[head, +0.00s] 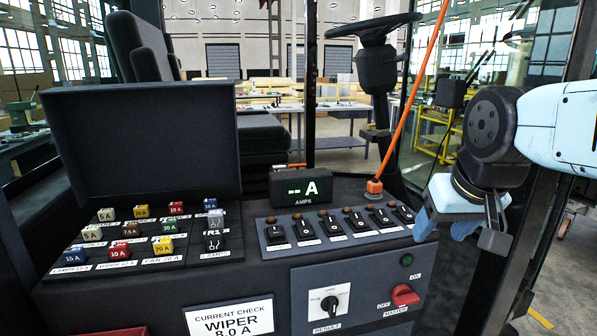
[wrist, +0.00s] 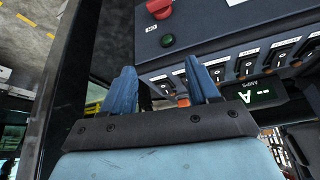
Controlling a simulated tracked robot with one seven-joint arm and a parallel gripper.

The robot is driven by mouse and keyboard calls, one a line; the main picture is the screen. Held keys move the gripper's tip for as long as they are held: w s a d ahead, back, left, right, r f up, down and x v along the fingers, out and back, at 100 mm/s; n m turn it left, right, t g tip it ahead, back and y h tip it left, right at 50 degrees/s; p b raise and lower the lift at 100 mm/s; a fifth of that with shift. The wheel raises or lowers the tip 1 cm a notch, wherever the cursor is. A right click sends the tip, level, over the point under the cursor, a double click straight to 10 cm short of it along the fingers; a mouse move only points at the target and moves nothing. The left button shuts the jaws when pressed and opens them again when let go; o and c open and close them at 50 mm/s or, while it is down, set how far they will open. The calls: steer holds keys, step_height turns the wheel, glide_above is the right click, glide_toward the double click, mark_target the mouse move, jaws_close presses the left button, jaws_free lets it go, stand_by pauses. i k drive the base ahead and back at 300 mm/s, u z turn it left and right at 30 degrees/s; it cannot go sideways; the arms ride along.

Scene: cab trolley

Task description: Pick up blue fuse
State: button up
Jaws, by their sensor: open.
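One blue fuse (head: 72,255), marked 15 A, sits in the front left corner of the fuse panel (head: 135,265). Another blue fuse (head: 210,204) sits at the panel's back right. My gripper (head: 442,232) is open, its blue fingers at the right of the console, far to the right of both blue fuses. In the wrist view the two fingers (wrist: 162,80) stand apart with nothing between them. No fuse shows in the wrist view.
Yellow, red, green, brown and cream fuses fill the panel beside the blue ones. An open black lid (head: 145,140) stands behind it. A row of switches (head: 340,222), an amps display (head: 301,188) and an orange cable (head: 412,90) lie between panel and gripper.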

mark_target(72, 256)
steer(key=k, duration=1.65)
steer(key=z, duration=0.75)
steer(key=i, duration=0.1)
steer(key=u, duration=3.05)
steer(key=i, duration=3.15)
steer(key=z, duration=0.05)
